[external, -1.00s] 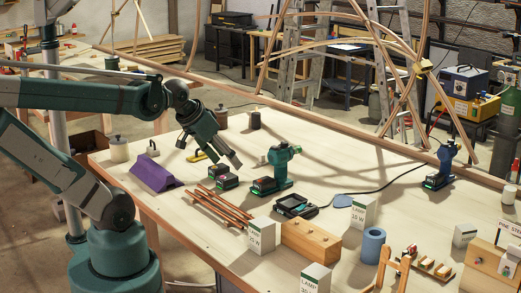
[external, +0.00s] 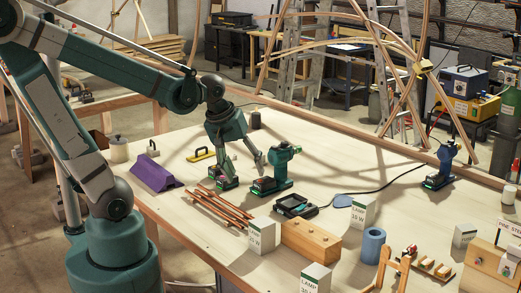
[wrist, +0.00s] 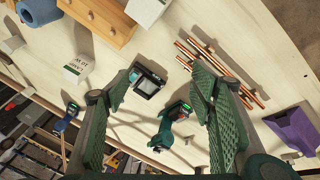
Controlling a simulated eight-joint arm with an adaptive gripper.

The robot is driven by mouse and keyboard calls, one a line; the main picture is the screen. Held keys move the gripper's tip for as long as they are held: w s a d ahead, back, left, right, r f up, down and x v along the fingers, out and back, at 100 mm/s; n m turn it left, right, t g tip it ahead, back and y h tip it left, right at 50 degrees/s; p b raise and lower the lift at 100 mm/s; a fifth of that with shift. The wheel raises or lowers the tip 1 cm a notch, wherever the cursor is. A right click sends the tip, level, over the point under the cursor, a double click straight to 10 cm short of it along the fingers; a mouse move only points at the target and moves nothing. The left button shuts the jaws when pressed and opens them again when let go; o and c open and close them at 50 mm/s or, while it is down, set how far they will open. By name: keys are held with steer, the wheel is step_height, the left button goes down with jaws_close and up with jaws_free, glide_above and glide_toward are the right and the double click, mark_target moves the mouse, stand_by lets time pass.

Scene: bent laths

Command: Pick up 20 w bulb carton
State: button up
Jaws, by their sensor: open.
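Several white lamp cartons stand on the workbench. One carton (external: 262,236) is beside the wooden block, another (external: 363,212) is behind it, a third (external: 316,278) is at the front edge, and a smaller one (external: 465,236) is at the right. The back one seems to read 10 W and shows in the wrist view (wrist: 78,68); I cannot surely tell which is the 20 W carton. My gripper (external: 243,169) is open and empty above the green drill and battery packs, left of the cartons. Its two fingers spread wide in the wrist view (wrist: 155,88).
Copper rods (external: 222,207), a wooden block (external: 311,240) and a blue roll (external: 373,245) lie around the cartons. A purple block (external: 153,175) is at the left.

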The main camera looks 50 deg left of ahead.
mark_target(262, 222)
steer(key=d+f+n+g+p, duration=0.1)
steer(key=d+f+n, duration=0.1)
steer(key=n, duration=0.1)
steer(key=d+f+n+g+p, duration=0.1)
steer(key=d+n+p, duration=0.1)
steer(key=d+n, duration=0.1)
steer(key=d+f+n+g+p, duration=0.1)
steer(key=d+f+n, duration=0.1)
steer(key=d, duration=0.1)
steer(key=shift+w+f+n+g, duration=0.15)
steer(key=shift+f+n+g, duration=0.15)
steer(key=shift+n, duration=0.1)
steer(key=shift+s+d+f+n+g+y+p, duration=0.15)
steer(key=shift+d+f+n+p, duration=0.15)
steer(key=shift+f+n, duration=0.15)
steer(key=shift+s+d+f+n+g+y+p, duration=0.1)
steer(key=shift+d+f+n+g+y+p, duration=0.15)
steer(key=shift+n, duration=0.2)
steer(key=shift+f, duration=0.2)
steer(key=shift+f, duration=1.15)
steer(key=shift+s+d+f+b, duration=0.1)
steer(key=shift+f+b, duration=0.05)
steer(key=shift+f, duration=1.15)
steer(key=shift+s+f+b, duration=0.1)
steer(key=shift+f+b, duration=0.05)
steer(key=shift+f, duration=1.15)
steer(key=c, duration=1)
